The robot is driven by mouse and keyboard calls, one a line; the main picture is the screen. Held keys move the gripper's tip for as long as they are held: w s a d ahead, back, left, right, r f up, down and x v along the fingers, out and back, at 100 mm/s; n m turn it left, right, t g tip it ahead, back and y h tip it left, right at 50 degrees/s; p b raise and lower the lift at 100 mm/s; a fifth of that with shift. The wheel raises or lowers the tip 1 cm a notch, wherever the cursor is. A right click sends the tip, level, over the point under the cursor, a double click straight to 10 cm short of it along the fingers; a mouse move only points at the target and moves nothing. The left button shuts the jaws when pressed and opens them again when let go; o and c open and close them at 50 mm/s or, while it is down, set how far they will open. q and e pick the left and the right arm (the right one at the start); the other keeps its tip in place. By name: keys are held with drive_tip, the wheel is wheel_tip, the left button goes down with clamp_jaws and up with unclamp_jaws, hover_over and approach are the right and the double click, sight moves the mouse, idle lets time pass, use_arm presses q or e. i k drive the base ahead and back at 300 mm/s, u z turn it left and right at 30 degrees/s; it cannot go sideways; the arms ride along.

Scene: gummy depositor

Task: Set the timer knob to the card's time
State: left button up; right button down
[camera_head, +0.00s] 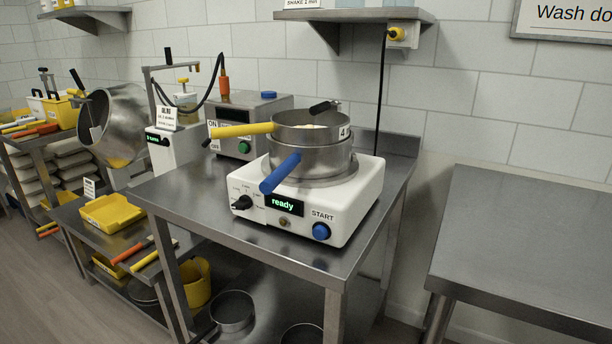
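The timer knob (242,203) is a small black knob on the left of the front face of a white machine (354,205). Small time labels ring the knob; they are too small to read, and so is its exact setting. A display (284,205) beside it reads "ready" in green. A blue START button (321,231) is at the right of the face. A card (302,3) on the wall shelf, cut off at the top, seems to read "SHAKE 2 min"; the number is not certain. Neither of my grippers is in view.
Stacked metal sieves with a yellow handle (243,130) and a blue handle (281,173) sit on the machine, handles jutting over its front left. A grey control box (252,110) stands behind. A bare steel table (530,240) is at right. A black cable (380,100) hangs behind the machine.

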sight(244, 203)
drive_tip(key=z, duration=1.2)
drive_tip(key=k, duration=1.3)
drive_tip(key=u, duration=1.7)
drive_tip(key=i, duration=1)
